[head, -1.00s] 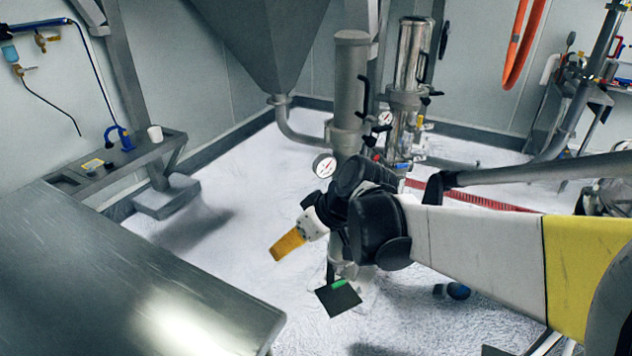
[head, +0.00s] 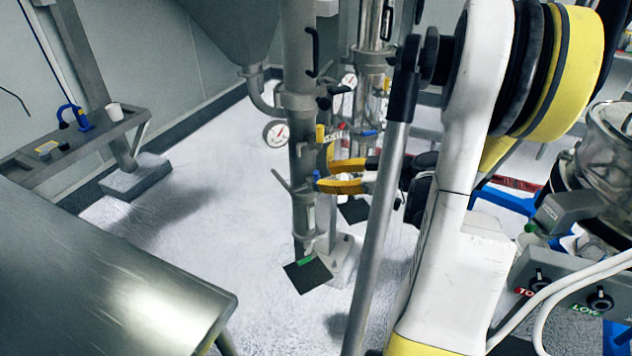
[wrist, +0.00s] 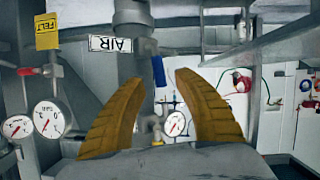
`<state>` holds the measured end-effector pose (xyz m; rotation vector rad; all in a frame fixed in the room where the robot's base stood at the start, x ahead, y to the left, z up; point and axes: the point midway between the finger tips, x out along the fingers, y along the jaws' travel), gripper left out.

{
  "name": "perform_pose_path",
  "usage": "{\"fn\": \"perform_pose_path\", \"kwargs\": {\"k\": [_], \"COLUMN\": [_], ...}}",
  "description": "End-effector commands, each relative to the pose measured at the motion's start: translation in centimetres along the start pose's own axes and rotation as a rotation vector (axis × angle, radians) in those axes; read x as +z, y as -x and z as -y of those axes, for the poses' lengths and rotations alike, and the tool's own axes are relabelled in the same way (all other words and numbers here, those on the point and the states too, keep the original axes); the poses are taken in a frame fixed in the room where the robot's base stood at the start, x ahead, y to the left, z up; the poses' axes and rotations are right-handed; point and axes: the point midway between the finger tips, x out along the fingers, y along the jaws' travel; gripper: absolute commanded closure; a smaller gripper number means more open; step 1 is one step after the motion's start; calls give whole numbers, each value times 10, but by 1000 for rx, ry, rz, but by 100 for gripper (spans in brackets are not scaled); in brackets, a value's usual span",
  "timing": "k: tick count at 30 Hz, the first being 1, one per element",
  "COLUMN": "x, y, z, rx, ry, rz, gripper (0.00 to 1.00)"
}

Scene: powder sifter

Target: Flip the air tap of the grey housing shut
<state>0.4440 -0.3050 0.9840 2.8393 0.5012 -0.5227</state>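The grey housing (head: 299,75) is a tall grey column in the head view. A small blue lever (head: 316,175) shows low on its right side. My gripper (head: 325,173) points left at this lever with its two yellow fingers apart. In the wrist view a blue lever (wrist: 158,70) hangs below a grey fitting, seen between the open fingertips of my gripper (wrist: 160,79). A white AIR label (wrist: 110,44), upside down, is left of it. Nothing is held. I cannot tell whether a finger touches the lever.
A pressure gauge (head: 276,133) sticks out left of the housing. A second, shiny housing (head: 371,25) stands close behind to the right. A steel table (head: 110,270) fills the lower left. The white floor (head: 215,190) between is clear.

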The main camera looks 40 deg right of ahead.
Motion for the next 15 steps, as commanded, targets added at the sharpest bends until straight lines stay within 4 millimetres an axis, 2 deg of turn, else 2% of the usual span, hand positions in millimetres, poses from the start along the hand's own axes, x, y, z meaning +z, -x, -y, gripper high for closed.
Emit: {"fn": "perform_pose_path", "kwargs": {"k": [1, 6, 15], "x": [2, 1, 0], "y": [-11, -32, -39], "z": [2, 1, 0], "rx": [-4, -2, 1], "ry": [1, 1, -1], "rz": [0, 1, 1], "gripper": [62, 62, 62]}}
